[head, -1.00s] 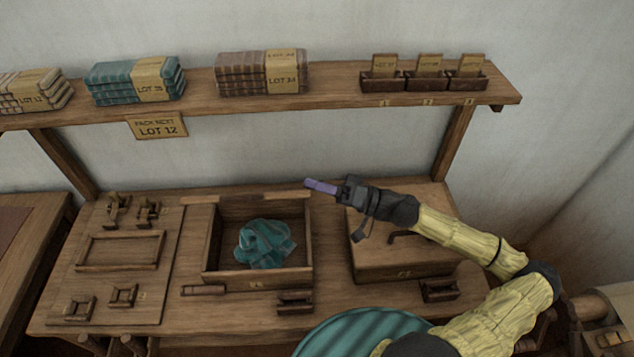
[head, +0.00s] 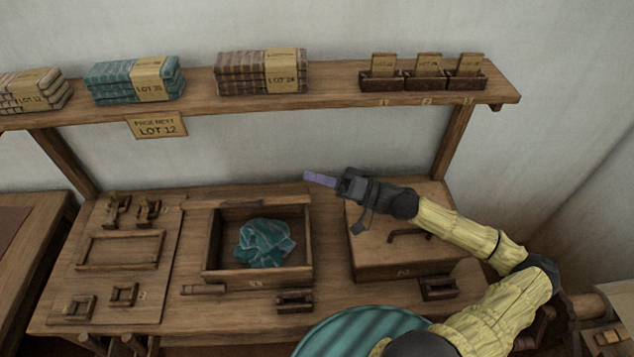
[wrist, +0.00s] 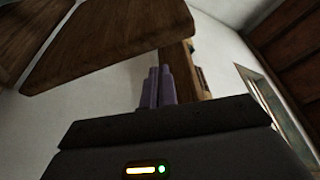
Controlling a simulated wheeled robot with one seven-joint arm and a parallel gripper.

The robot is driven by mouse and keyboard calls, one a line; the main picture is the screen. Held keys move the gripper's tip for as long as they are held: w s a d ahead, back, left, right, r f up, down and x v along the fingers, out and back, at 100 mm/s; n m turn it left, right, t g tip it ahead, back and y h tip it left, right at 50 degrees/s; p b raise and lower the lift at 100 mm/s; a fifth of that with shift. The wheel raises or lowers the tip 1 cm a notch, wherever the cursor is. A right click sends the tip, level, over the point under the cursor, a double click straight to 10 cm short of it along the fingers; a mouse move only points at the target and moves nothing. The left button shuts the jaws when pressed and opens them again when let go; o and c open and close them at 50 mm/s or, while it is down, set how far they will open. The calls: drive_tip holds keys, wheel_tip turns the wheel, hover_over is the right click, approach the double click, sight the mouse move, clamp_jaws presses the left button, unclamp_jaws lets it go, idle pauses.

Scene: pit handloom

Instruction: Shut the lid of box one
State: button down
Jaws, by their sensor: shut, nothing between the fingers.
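Box one (head: 258,278) is the open wooden box at the middle of the bench, labelled 1, with a crumpled teal cloth (head: 264,243) inside. A thin wooden edge (head: 285,198) runs along its back rim; it looks like the raised lid seen nearly edge-on, but I cannot be sure. My gripper (head: 307,177) is shut and empty, its purple fingers above the back right corner of the box, pointing left. In the wrist view my gripper's fingers (wrist: 157,88) stand close together. A brown wooden panel (wrist: 110,45) lies beyond them; I cannot tell if it is the lid or the shelf.
A closed box (head: 395,272) with a handle, labelled 2, stands to the right under my arm. A shelf (head: 340,88) above holds cloth stacks and card holders. A board with small fittings (head: 150,290) lies at left. Small wooden latches (head: 294,301) sit before the boxes.

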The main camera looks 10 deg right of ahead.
drive_tip(key=w+b+v, duration=0.1)
drive_tip(key=b+v, duration=0.2)
drive_tip(key=v, duration=0.6)
drive_tip(key=shift+d+r, duration=0.25)
drive_tip(key=shift+d, duration=0.2)
drive_tip(key=shift+f, duration=0.1)
